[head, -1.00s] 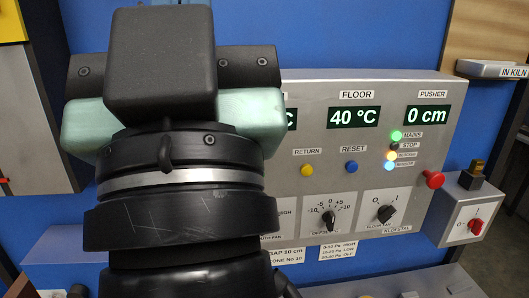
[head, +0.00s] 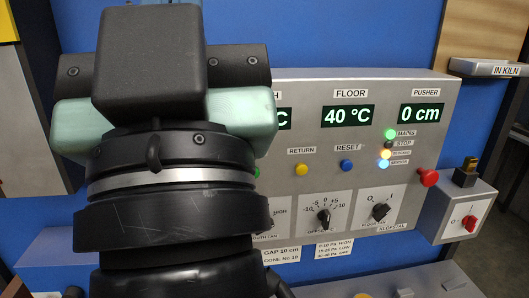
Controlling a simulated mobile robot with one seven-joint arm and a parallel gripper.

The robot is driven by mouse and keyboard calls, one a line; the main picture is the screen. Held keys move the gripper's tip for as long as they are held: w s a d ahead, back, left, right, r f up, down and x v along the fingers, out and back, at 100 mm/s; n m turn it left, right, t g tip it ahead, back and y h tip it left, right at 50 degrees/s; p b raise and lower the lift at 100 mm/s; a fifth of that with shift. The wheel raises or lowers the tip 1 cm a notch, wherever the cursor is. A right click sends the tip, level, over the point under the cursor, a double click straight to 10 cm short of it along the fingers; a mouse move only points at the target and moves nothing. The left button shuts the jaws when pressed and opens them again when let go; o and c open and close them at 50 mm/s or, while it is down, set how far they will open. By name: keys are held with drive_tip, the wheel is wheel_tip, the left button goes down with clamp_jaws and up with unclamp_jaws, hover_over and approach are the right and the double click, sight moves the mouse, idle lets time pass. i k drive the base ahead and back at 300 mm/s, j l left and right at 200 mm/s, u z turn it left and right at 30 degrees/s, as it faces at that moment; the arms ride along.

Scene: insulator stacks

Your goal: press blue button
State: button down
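The blue button (head: 346,166) is a small round button under the RESET label, in the middle of the grey control panel (head: 300,92) in the head view. My gripper (head: 160,75) and wrist fill the left of the view, seen from behind. The gripper stands left of the blue button and apart from it in the picture. It covers the left part of the panel. The fingertips are hidden behind the gripper's own body, so whether it is open or shut does not show.
A yellow button (head: 301,170) sits just left of the blue one. Rotary knobs (head: 323,217) lie below, and a red knob (head: 428,177) sticks out at the panel's right. A grey switch box (head: 455,215) stands further right. Displays read 40 °C and 0 cm.

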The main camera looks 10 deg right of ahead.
sight(346, 164)
drive_tip(key=i+j+z, duration=0.25)
drive_tip(key=z, duration=0.15)
drive_tip(key=i+j+z, duration=0.2)
drive_tip(key=j+z, duration=0.15)
